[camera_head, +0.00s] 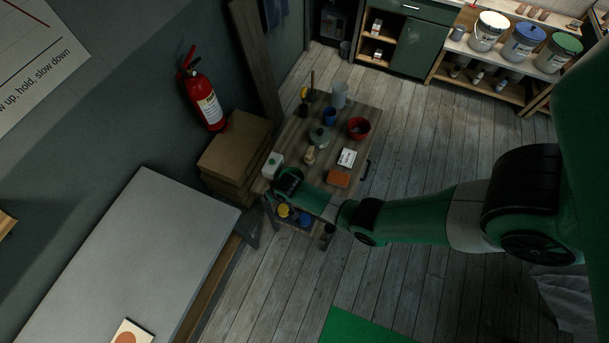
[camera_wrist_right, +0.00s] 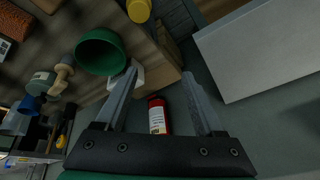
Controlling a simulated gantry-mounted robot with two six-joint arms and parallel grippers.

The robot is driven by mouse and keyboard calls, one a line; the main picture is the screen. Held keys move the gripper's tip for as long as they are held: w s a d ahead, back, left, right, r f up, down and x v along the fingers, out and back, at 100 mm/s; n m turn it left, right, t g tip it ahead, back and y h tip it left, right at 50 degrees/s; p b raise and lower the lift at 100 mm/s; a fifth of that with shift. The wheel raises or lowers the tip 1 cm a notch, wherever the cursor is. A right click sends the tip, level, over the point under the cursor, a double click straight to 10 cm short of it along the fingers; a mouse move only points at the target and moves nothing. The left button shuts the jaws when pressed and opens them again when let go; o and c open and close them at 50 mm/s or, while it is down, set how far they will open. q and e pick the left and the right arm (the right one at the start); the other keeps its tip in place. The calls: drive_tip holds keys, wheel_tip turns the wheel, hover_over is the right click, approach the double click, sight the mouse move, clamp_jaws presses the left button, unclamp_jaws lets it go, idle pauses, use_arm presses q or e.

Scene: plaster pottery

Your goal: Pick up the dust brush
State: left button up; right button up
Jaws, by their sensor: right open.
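A small tan wooden-looking object (camera_head: 309,155), which appears to be the dust brush, sits on the wooden cart top (camera_head: 290,143). In the right wrist view it shows at the left as a pale handled shape (camera_wrist_right: 61,76). My right gripper (camera_head: 286,184) is over the cart's near left corner, apart from the brush. In its wrist view the two fingers (camera_wrist_right: 160,72) are spread with nothing held between them. The fingertips are hard to make out in the head view. My left gripper is in neither view.
A green bowl (camera_wrist_right: 101,52) and a white box (camera_head: 272,165) are close to my right gripper. A red bowl (camera_head: 359,128), blue cup (camera_head: 329,116), white card (camera_head: 347,158) and orange block (camera_head: 339,178) share the cart. Cardboard boxes (camera_head: 234,150) and a fire extinguisher (camera_head: 207,102) are beyond.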

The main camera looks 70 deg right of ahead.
sight(305, 218)
drive_tip(key=s+f+g, duration=0.1)
drive_tip(key=s+f, duration=0.2)
drive_tip(key=s, duration=0.1)
drive_tip(key=s+f+g, duration=0.1)
drive_tip(key=s+f, duration=0.1)
drive_tip(key=s, duration=0.2)
drive_tip(key=s+a+f+m+g, duration=0.1)
drive_tip(key=s+f, duration=0.2)
drive_tip(key=s, duration=0.1)
drive_tip(key=shift+s+f+y, duration=0.3)
drive_tip(key=shift+s+y, duration=0.05)
drive_tip(key=shift+y, duration=0.05)
drive_tip(key=f+b, duration=0.4)
drive_tip(key=w+f+b, duration=0.1)
drive_tip(key=f+b, duration=0.2)
drive_tip(key=b, duration=0.1)
drive_tip(key=d+f+b, duration=0.1)
drive_tip(key=f+b, duration=0.3)
drive_tip(key=shift+w+d+f, duration=0.1)
drive_tip(key=shift+w+f, duration=0.05)
drive_tip(key=shift+f, duration=0.15)
drive_tip(key=shift+r, duration=0.1)
clamp_jaws()
wheel_tip(305, 218, up, 10)
drive_tip(key=p, duration=1)
drive_tip(key=shift+r, duration=0.15)
